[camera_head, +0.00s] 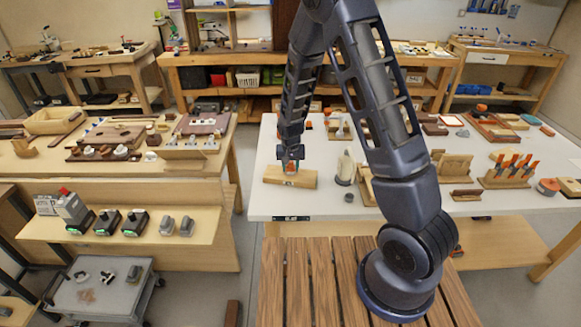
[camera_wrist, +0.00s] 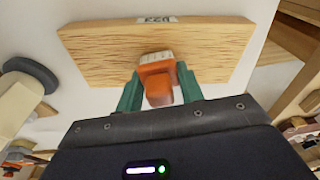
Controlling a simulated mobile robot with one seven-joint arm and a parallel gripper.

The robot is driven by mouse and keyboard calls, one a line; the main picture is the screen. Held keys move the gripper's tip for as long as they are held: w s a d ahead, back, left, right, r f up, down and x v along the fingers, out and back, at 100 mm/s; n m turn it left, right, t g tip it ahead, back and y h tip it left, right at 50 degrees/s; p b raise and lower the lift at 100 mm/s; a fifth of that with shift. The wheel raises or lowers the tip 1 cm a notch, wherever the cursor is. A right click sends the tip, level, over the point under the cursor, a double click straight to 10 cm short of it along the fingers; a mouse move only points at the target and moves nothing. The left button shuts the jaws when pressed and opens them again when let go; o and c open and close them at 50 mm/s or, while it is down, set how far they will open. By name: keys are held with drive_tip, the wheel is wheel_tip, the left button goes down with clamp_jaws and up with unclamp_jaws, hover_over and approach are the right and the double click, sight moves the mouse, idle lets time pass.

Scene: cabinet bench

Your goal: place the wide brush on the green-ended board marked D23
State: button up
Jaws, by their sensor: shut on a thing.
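The wide brush (camera_wrist: 158,70) has an orange body and a pale bristle end. My gripper (camera_wrist: 160,80) is shut on it, with a teal finger at each side. A plain wooden board (camera_wrist: 92,52) lies behind the brush in the wrist view. Its small label near the far edge appears upside down and seems to read D23. I cannot make out green on its ends. In the head view, my gripper (camera_head: 291,161) is over this board (camera_head: 306,181) on the white table, with the brush (camera_head: 291,170) at its middle. I cannot tell whether brush and board touch.
The white table (camera_head: 300,204) has a dark tag on its front edge. A grey rounded tool (camera_head: 345,168) stands just right of the board. Several wooden holders and tools (camera_head: 510,170) fill the right side. My arm hides part of the table's middle.

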sight(291, 169)
drive_tip(key=shift+f, duration=0.1)
drive_tip(key=o, duration=1)
drive_tip(key=r, duration=0.4)
drive_tip(key=s+r, duration=0.1)
drive_tip(key=r, duration=0.7)
drive_tip(key=shift+s+d+r, duration=0.1)
drive_tip(key=shift+s+r, duration=0.1)
drive_tip(key=shift+s, duration=0.2)
drive_tip(key=s+d+r+t+y, duration=0.1)
drive_tip(key=s+d+r, duration=0.3)
drive_tip(key=d+r, duration=0.45)
drive_tip(key=s+d+r, duration=0.5)
drive_tip(key=d+r, duration=0.3)
drive_tip(key=r, duration=0.2)
drive_tip(key=shift+t+h, duration=0.5)
drive_tip(key=shift+t, duration=0.4)
drive_tip(key=s+d+r, duration=0.2)
drive_tip(key=s+d, duration=0.1)
drive_tip(key=s, duration=0.2)
drive_tip(key=s+d+r, duration=0.2)
drive_tip(key=s+d, duration=0.2)
drive_tip(key=s, duration=0.2)
drive_tip(key=s+d+r, duration=0.3)
drive_tip(key=s, duration=0.2)
drive_tip(key=shift+s+d, duration=0.15)
drive_tip(key=shift+s, duration=0.15)
